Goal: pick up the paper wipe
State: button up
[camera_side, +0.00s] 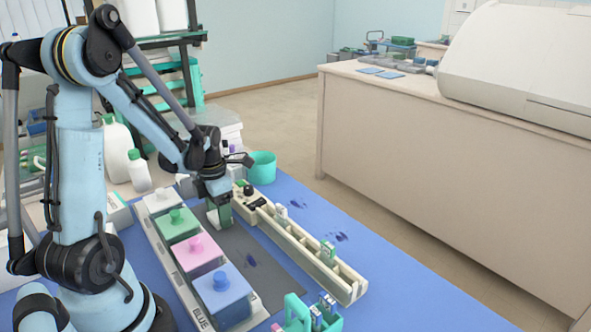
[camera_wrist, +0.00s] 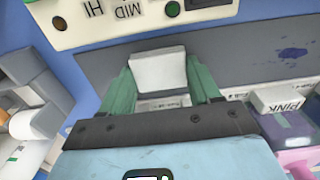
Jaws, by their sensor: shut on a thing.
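The paper wipe (camera_wrist: 158,72) is a white, roughly square piece between the two green fingers of my gripper (camera_wrist: 161,84) in the wrist view. The fingers are shut on it from its left and right sides. In the side view my gripper (camera_side: 219,213) points down over the dark grey mat, between the row of lidded staining jars and the long cream rack. A bit of the white wipe (camera_side: 211,217) shows beside the green fingers there. I cannot tell whether the wipe touches the mat.
Lidded jars in white, green (camera_side: 178,224), pink (camera_side: 198,254) and blue (camera_side: 222,290) stand left of the mat (camera_side: 262,262). The cream rack (camera_side: 300,244) runs along its right. A teal cup (camera_side: 262,168) stands behind. Blue table (camera_side: 400,285) is free at right.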

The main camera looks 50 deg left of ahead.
jog(key=shift+c, duration=0.5)
jog(key=shift+r, duration=0.15)
jog(key=shift+r, duration=0.6)
notch_tip(320, 180, up, 3)
jog(key=shift+f, duration=0.1)
jog(key=w+d+r, duration=0.1)
jog(key=d+r, duration=0.5)
jog(key=d, duration=0.5)
jog(key=shift+d+r, duration=0.35)
